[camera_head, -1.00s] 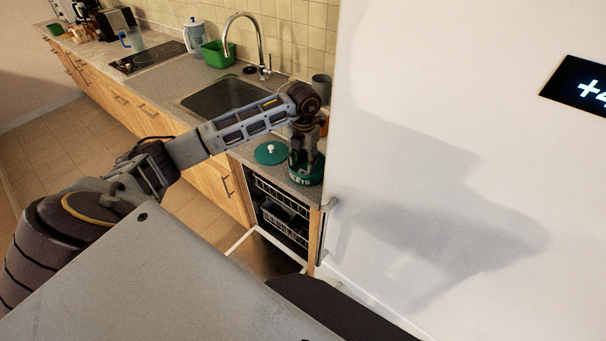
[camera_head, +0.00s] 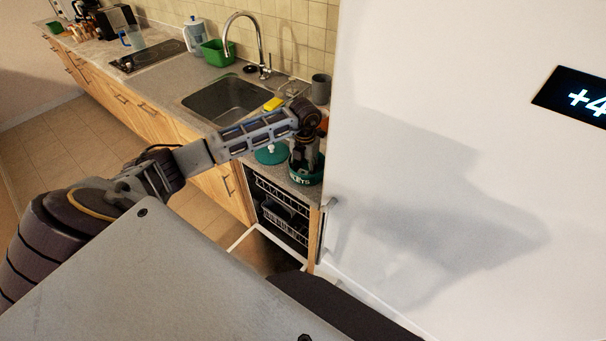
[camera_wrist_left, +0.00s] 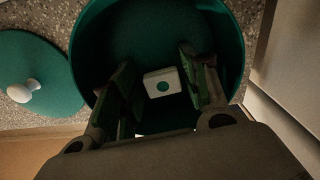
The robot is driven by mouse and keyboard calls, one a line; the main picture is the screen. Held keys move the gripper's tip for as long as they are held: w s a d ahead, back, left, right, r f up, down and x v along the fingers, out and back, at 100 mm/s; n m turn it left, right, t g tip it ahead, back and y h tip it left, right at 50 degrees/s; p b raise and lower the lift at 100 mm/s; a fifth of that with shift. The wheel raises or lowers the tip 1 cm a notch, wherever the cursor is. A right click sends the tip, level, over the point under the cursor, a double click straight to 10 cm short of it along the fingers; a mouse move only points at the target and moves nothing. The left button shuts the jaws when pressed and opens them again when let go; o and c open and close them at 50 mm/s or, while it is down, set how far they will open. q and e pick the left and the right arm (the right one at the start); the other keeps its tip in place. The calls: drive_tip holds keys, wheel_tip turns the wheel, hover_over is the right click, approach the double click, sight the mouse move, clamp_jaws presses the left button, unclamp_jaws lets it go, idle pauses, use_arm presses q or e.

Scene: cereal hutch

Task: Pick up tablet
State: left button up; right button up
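The tablet (camera_wrist_left: 162,82) is a small white block with a green dot. It lies at the bottom of an open round green tin (camera_wrist_left: 233,38), which stands on the counter beside the tall white appliance. The tin also shows in the head view (camera_head: 308,180) with part of its lettering. My left gripper (camera_wrist_left: 157,60) points down into the tin, its fingers apart on either side of the tablet. I cannot tell whether either finger touches it. The tablet is hidden in the head view. My right gripper is in neither view.
The green lid (camera_head: 270,155) with a white knob lies on the counter left of the tin. A grey cup (camera_head: 321,88) and a yellow sponge (camera_head: 272,104) are behind. The white appliance (camera_head: 440,150) stands close on the right. The dishwasher (camera_head: 280,212) below is open.

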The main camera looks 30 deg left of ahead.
sight(304, 170)
use_arm(q)
drive_tip(key=c, duration=0.4)
drive_tip(key=shift+r, duration=0.2)
wheel_tip(304, 170, up, 10)
drive_tip(key=b, duration=0.2)
drive_tip(key=shift+f, duration=0.15)
idle(0.5)
